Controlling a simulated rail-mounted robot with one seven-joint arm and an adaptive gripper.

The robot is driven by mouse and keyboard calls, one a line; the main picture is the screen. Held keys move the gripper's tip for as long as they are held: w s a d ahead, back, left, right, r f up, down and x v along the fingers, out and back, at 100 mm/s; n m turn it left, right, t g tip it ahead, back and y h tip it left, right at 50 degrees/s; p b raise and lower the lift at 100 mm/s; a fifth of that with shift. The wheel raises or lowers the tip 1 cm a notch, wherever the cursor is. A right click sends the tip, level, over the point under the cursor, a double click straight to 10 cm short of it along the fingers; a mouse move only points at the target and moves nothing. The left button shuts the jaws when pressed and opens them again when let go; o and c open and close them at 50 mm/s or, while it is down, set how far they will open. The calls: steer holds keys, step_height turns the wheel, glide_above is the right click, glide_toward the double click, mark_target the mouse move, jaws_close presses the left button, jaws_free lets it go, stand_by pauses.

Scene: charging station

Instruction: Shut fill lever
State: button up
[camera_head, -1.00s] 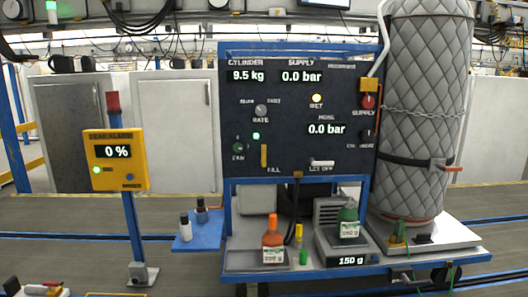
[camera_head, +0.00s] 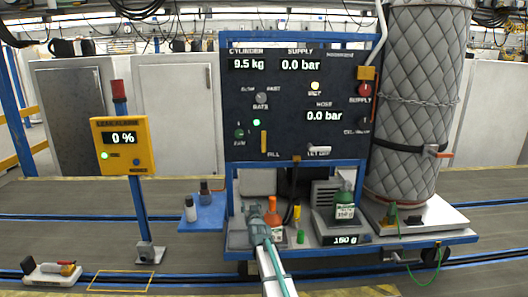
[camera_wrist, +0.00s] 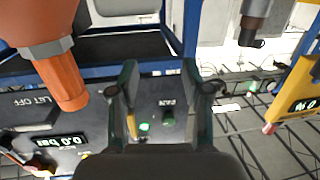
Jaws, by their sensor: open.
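The fill lever (camera_head: 264,142) is a yellow bar, standing upright above the FILL label on the dark panel (camera_head: 290,95). In the wrist view the yellow lever (camera_wrist: 132,125) shows partly behind the left finger, beside a lit green lamp (camera_wrist: 145,127) and the green fan knob (camera_wrist: 168,118). My gripper (camera_head: 256,212) is low in front of the trolley, below the lever and apart from it. In the wrist view my gripper (camera_wrist: 158,75) has its two fingers spread with nothing between them. The panel reads 9.5 kg and 0.0 bar twice.
An orange bottle (camera_head: 272,218) stands close beside my gripper, and a green bottle (camera_head: 345,202) stands on the scale. The white let-off handle (camera_head: 319,150) is right of the lever. A quilted cylinder (camera_head: 415,100) stands at right, a yellow alarm box (camera_head: 122,146) at left.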

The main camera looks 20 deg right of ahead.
mark_target(264, 138)
steer(key=w+d+r+m+t+h, duration=0.15)
steer(key=d+r, duration=0.25)
steer(key=r, duration=0.7)
steer(key=w+d+r+t+h, duration=0.1)
steer(key=d+r+t+h, duration=0.25)
steer(key=r, duration=0.85)
steer(key=shift+g+y, duration=0.3)
steer(key=shift+y, duration=0.2)
steer(key=p+x, duration=0.4)
steer(key=x, duration=0.6)
steer(key=shift+w+d+f+p, duration=0.1)
steer(key=shift+w+d+p, duration=0.1)
steer(key=shift+p, duration=0.2)
steer(key=shift+s, duration=0.1)
jaws_close()
